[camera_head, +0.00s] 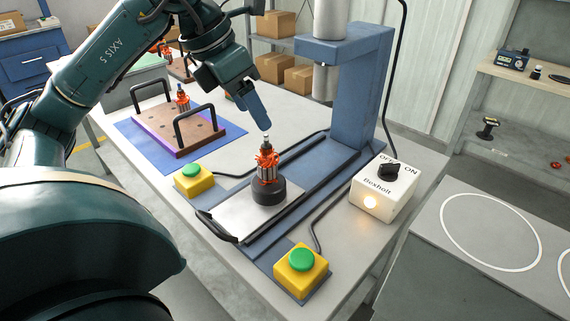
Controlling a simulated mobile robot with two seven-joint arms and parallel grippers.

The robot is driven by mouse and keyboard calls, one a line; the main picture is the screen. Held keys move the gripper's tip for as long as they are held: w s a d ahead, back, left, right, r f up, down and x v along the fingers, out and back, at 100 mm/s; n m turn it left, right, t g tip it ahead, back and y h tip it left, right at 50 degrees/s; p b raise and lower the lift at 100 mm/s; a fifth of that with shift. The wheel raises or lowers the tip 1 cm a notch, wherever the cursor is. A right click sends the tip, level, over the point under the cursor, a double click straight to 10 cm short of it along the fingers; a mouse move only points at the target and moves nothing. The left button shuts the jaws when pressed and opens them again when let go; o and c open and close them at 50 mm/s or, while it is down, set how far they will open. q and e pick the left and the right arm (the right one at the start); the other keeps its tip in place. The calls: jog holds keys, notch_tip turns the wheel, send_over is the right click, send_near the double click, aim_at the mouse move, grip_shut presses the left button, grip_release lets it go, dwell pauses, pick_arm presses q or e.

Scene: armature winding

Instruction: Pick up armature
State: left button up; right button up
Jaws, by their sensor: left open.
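An armature (267,166) with orange windings and a silver shaft stands upright in a round black holder (268,192) on the press's metal plate. My left gripper (261,122) reaches down from the upper left, with its blue finger tip just above the top of the shaft. It is open and holds nothing; one finger hides the other. I cannot tell whether the finger touches the shaft. A second armature (183,99) stands on the brown tray (166,137) with black handles. My right gripper is not in view.
The blue press column (357,95) rises behind the holder. Yellow boxes with green buttons stand left (194,180) and in front (301,269). A white Boxholt switch box (383,190) is at right. More orange-wound parts show at the far upper left.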

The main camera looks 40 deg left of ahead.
aim_at(265, 146)
pick_arm(q)
jog(key=b+x, duration=0.1)
jog(key=x, duration=0.3)
jog(key=a+b+x, duration=0.1)
jog(key=x, duration=0.7)
jog(key=shift+s+a+f+b, duration=0.1)
jog(key=shift+a+f+b, duration=0.05)
jog(key=shift+f+b, duration=0.3)
jog(key=c, duration=1.1)
jog(key=shift+c, duration=0.3)
jog(key=shift+r, duration=0.1)
